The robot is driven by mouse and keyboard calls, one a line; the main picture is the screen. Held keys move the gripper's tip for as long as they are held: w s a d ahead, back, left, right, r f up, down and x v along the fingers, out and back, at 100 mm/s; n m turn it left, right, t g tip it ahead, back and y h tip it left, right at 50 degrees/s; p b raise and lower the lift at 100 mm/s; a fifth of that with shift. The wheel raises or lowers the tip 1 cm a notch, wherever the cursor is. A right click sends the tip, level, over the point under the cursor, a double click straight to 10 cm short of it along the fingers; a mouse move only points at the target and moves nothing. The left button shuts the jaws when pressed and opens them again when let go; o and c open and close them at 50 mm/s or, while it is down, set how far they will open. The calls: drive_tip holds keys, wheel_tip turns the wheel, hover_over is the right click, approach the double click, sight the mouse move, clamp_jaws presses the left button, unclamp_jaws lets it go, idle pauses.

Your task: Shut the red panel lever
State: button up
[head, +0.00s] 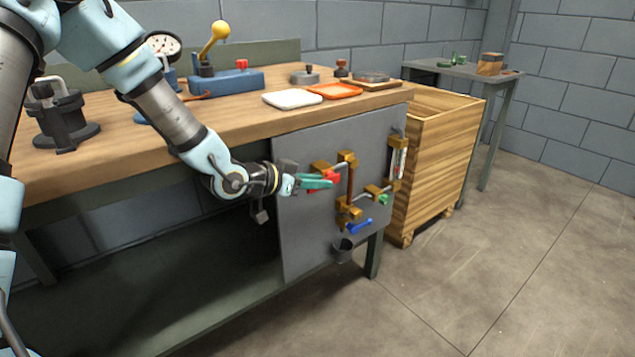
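The grey panel (303,240) hangs at the front of the workbench and carries brass valves and pipes. The red lever (332,176) is at the panel's upper left valve, beside the brass fitting (320,166). My gripper (318,181), with teal fingers, reaches in from the left at the red lever. The fingers overlap the lever in this view and partly hide it. I cannot tell whether they touch it or have closed on it. A blue lever (359,227) sits lower on the panel and a green lever (383,199) to the right.
The workbench top (225,114) holds a blue device with a yellow-knobbed handle (218,32), a white tray (292,98) and an orange tray (335,91). A wooden crate (437,165) stands close right of the panel. A small cup (343,250) is below the blue lever. Floor at the right is clear.

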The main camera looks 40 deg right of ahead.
clamp_jaws()
idle(1.4)
